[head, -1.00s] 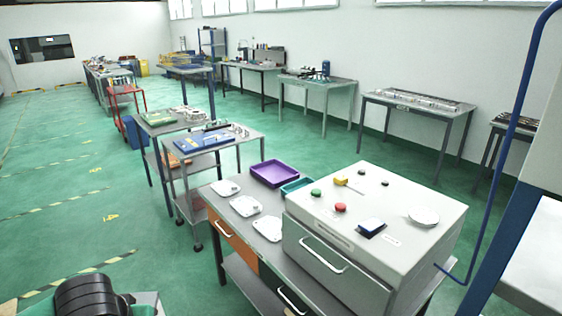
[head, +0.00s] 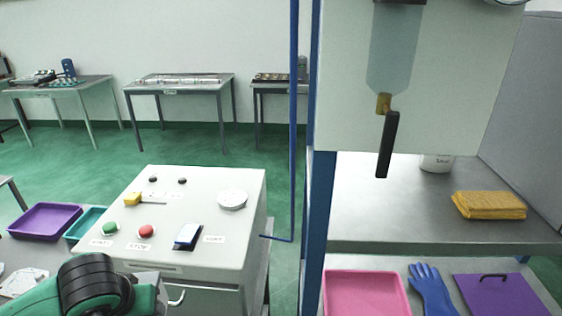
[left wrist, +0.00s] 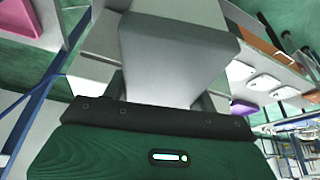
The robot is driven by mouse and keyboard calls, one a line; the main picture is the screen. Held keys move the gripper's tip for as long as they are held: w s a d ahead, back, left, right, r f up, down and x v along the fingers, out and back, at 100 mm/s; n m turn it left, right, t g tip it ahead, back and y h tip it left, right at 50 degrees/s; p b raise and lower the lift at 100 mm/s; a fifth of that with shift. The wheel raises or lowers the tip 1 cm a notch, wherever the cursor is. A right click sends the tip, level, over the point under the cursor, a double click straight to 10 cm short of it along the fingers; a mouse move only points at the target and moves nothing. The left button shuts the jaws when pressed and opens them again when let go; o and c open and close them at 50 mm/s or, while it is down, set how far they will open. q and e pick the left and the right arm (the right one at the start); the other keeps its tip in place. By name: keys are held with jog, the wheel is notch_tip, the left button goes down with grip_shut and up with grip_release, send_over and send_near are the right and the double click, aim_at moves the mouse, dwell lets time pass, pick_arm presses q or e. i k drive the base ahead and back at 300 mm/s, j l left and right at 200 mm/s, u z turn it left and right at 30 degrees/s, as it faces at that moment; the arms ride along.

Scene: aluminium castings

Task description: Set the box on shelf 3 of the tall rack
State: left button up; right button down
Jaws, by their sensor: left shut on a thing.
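My left gripper (left wrist: 162,97) is at the bottom middle of the left wrist view, shut on a plain grey box (left wrist: 175,55). The box fills the space between the two fingers and sticks out beyond them; its far end is wide and dark on top. The head view shows only a green and black part of my left arm at the lower left, not the gripper or the box. My right gripper is in no view. I cannot pick out a tall rack or shelf 3 for certain.
A white control cabinet (head: 190,215) with buttons stands close in front. To its right, a blue-posted bench (head: 390,215) carries a yellow cloth (head: 489,205); a pink tray (head: 365,292), blue glove (head: 431,290) and purple lid (head: 502,293) lie below. Green floor (head: 95,150) is open behind.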

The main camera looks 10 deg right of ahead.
aim_at(384, 200)
jog(key=i+j+z, duration=0.1)
jog(key=z, duration=0.3)
jog(key=j+z, duration=0.2)
jog(key=z, duration=0.2)
jog(key=i+j+z, duration=0.1)
jog(key=z, duration=0.3)
jog(key=j, duration=0.1)
